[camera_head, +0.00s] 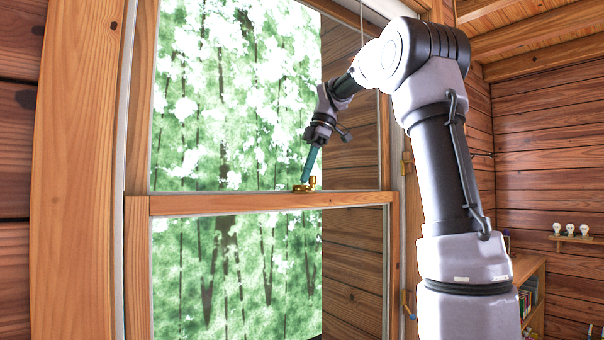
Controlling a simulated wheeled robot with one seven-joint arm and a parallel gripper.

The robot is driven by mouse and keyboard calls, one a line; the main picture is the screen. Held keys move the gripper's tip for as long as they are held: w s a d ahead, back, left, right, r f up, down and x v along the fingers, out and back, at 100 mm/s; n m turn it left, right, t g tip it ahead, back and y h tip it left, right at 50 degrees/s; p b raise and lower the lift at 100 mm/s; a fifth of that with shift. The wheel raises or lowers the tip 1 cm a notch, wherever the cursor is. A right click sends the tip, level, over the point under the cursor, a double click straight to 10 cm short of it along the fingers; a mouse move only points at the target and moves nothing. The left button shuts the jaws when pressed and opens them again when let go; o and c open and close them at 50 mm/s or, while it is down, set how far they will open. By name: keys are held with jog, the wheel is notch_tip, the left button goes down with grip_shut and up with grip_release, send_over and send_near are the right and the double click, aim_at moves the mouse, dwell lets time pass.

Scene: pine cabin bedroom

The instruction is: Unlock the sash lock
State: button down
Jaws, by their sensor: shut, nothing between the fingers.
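The sash lock (304,187) is a small brass-coloured fitting on top of the wooden meeting rail (225,203) of the window. My gripper (306,179) points down at it with teal fingers shut together and nothing between them. The fingertips are right at the lock, apparently touching or nearly touching its left part. The exact contact and the lever's position are too small to tell. A raised brass part of the lock shows just right of the fingertips.
The upper pane (220,95) and lower pane (220,280) show green trees. Wooden frame posts (75,170) stand at the left. A shelf with books (530,295) and a small wall ledge with white bulbs (572,238) are at the right. My arm crosses the right half of the view.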

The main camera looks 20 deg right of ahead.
jog(key=shift+d, duration=0.85)
dwell(0.3)
jog(key=d+r, duration=0.2)
jog(key=d, duration=1.1)
jog(key=shift+r, duration=0.35)
jog(key=shift+a, duration=0.1)
